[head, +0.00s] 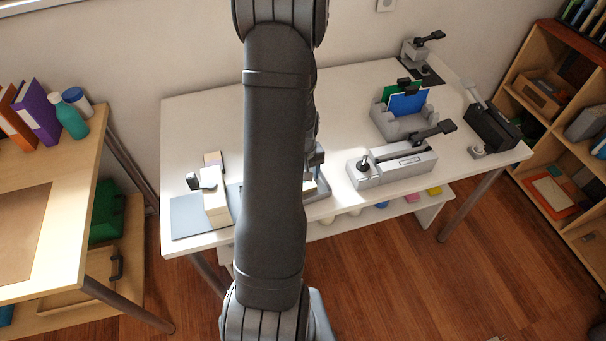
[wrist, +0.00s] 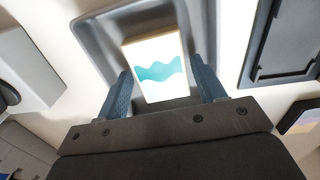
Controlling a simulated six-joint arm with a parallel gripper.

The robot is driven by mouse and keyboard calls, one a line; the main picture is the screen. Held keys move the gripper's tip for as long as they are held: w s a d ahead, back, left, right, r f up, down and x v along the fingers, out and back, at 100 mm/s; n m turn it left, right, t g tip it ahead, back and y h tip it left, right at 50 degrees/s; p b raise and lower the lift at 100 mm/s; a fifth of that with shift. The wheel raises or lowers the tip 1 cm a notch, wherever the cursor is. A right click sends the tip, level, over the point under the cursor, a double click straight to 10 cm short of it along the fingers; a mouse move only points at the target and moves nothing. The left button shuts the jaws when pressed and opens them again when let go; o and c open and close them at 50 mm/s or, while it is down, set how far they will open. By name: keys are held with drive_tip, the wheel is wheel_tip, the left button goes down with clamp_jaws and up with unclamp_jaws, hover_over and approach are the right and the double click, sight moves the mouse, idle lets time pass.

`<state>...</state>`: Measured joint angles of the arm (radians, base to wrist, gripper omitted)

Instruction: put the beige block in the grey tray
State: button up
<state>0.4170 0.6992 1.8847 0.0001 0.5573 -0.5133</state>
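The beige block has a white face with a teal wave and beige edges; it shows in the wrist view (wrist: 158,68). The grey tray (wrist: 97,30) lies under and around the block in the wrist view. In the head view the grey tray (head: 322,190) is near the table's front edge, partly hidden by my arm. My arm also hides most of the gripper and block there. Whether the block touches the tray floor is unclear.
A cream block-shaped thing (head: 216,209) stands on a grey mat (head: 188,218) left of my arm. A grey device with a black lever (head: 392,168) is right of the tray. A file holder (head: 403,122) stands behind it. The table's back left is clear.

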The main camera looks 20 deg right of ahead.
drive_tip(key=shift+o, duration=0.6)
wheel_tip(320, 180, up, 12)
drive_tip(key=shift+r, duration=0.2)
idle(0.3)
wheel_tip(320, 180, down, 12)
drive_tip(key=shift+f, duration=0.15)
drive_tip(key=shift+r, duration=1.1)
